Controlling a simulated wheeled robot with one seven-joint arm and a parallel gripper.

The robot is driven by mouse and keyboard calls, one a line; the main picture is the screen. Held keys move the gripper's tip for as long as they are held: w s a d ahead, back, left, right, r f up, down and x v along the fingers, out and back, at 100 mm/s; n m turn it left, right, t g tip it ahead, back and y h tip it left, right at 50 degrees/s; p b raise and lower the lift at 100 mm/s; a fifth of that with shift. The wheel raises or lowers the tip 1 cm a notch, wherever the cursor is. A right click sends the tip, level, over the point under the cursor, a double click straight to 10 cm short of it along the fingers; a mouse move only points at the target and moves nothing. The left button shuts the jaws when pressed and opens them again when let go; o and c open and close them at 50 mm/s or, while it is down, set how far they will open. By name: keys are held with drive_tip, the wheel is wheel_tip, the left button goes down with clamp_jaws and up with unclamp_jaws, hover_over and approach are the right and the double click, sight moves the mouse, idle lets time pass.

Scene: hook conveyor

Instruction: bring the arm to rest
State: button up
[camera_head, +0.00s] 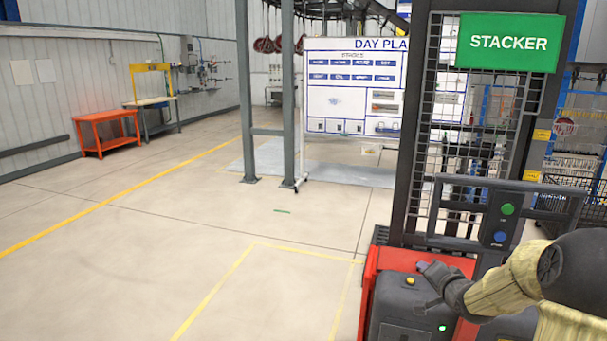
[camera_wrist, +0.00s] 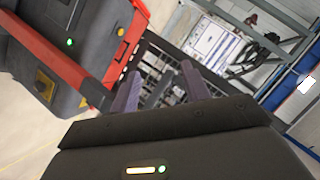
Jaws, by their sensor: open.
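My arm reaches in from the lower right of the head view, its beige and dark links bent in front of the stacker. My gripper (camera_head: 424,267) points left, over the stacker's red and black body in the picture. In the wrist view my gripper (camera_wrist: 160,87) shows two purple fingers spread apart, with nothing between them. I cannot tell how close the fingers are to the stacker.
The stacker (camera_head: 412,306) stands close at the right, with a mesh mast and a green sign (camera_head: 509,42). Behind are grey posts (camera_head: 247,95) and a day plan board (camera_head: 352,90). An orange table (camera_head: 105,131) stands far left.

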drive_tip(key=s+a+f+n+g, duration=0.2)
drive_tip(key=s+a, duration=0.3)
drive_tip(key=s, duration=0.4)
drive_tip(key=s+a+f+n+g, duration=0.2)
drive_tip(key=s+a+n+g, duration=0.2)
drive_tip(key=s, duration=0.5)
drive_tip(key=s+a+f+n+g, duration=0.2)
drive_tip(key=s+a+n+g, duration=0.2)
drive_tip(key=s+a, duration=0.4)
drive_tip(key=shift+s+f, duration=0.15)
drive_tip(key=shift+s, duration=0.55)
drive_tip(key=shift+w, duration=0.1)
drive_tip(key=shift+s+a, duration=0.1)
drive_tip(key=shift+s, duration=0.1)
